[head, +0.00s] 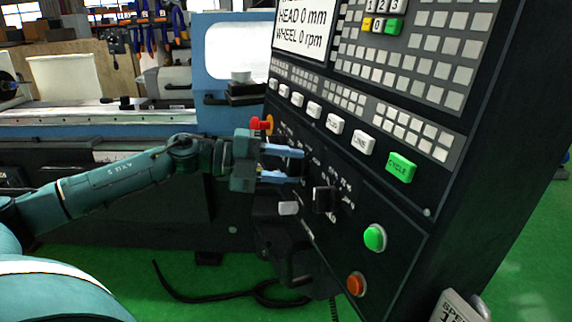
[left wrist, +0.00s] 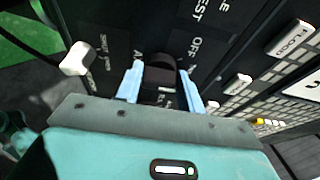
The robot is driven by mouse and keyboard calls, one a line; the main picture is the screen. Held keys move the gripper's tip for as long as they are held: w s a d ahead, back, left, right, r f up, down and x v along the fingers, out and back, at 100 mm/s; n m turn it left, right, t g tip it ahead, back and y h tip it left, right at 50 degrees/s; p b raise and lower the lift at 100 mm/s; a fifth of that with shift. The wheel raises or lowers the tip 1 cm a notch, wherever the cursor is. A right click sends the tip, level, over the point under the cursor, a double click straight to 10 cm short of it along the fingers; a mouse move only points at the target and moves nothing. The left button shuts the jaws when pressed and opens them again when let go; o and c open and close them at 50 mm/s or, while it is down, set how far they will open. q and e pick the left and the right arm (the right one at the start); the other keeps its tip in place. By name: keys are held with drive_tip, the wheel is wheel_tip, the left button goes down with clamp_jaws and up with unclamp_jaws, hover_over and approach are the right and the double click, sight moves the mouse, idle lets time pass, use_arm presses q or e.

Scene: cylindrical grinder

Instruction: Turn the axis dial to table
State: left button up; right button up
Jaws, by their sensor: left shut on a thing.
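My left gripper (head: 284,164) reaches the slanted black control panel from the left. Its two blue fingers are closed on a black dial, which I take for the axis dial; it shows between the fingers in the left wrist view (left wrist: 161,70). A label starting with "A" stands left of the dial and "OFF" stands above right of it. In the head view the fingers hide most of the dial, and its pointer setting cannot be read. A second black dial (head: 325,199) sits to the right, apart from the gripper. My right gripper is not in view.
A red knob (head: 261,123) sits close behind my gripper. A white switch (head: 289,208) is just below it; a green button (head: 374,237), an orange button (head: 356,284) and the green CYCLE key (head: 401,167) lie to the right. Green floor (head: 120,262) is open below.

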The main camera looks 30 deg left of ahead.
use_arm(q)
drive_tip(key=o, duration=1)
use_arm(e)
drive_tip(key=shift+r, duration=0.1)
use_arm(q)
drive_tip(key=shift+s+a+f+b, duration=0.1)
drive_tip(key=shift+s+a+b, duration=0.1)
drive_tip(key=shift+a+b, duration=0.1)
drive_tip(key=shift+b+v, duration=4.25)
drive_tip(key=shift+v, duration=2)
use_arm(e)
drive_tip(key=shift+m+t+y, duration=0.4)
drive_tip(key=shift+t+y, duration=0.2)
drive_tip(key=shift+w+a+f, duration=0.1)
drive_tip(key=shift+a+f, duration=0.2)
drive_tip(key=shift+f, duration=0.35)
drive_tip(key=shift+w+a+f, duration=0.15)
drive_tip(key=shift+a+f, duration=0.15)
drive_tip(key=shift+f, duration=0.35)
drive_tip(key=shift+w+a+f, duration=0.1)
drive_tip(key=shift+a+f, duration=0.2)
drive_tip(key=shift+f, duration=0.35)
